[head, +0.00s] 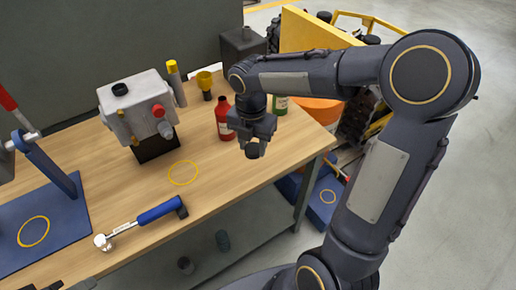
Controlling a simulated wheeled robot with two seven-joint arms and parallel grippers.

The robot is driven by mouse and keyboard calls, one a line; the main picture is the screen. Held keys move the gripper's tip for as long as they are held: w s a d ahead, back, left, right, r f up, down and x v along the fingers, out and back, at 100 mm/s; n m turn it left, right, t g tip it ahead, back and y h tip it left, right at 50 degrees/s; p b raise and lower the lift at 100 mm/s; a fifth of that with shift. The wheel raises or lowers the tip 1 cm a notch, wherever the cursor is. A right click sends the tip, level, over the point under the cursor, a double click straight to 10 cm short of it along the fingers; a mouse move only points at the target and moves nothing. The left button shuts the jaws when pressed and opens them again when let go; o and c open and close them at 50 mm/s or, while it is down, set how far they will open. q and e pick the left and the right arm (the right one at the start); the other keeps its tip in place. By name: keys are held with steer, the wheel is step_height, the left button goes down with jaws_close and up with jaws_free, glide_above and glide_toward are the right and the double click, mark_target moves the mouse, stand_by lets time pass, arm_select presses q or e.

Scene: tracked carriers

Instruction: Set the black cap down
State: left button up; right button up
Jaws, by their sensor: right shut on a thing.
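My right gripper (255,136) hangs above the right part of the wooden table, pointing down. It is shut on a small dark piece, the black cap (252,151), which shows just below the fingers. The fingers hide much of the cap. The cap appears held above the wood, apart from it. A yellow ring (183,186) is marked on the table, left of and nearer than the gripper. My left gripper's fingers do not show; I cannot tell whether dark shapes at the bottom left edge are mine.
A red bottle (225,120) stands close beside the gripper. A grey machine (138,108) stands further left. A blue-handled hammer-like tool (158,212) lies near the front edge. A blue mat (70,235) with a press is at left. Bare wood (225,180) lies around the ring.

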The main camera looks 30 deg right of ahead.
glide_above(261, 159)
steer(key=f, duration=0.5)
steer(key=shift+s+a+f, duration=0.2)
steer(key=shift+a+f, duration=0.1)
steer(key=shift+f, duration=0.1)
steer(key=shift+w+d+f, duration=0.1)
steer(key=shift+f, duration=0.8)
steer(key=shift+w+d+f, duration=0.1)
steer(key=shift+f, duration=0.8)
steer(key=shift+f, duration=0.1)
steer(key=shift+f, duration=0.15)
steer(key=o, duration=1)
steer(key=shift+c, duration=0.2)
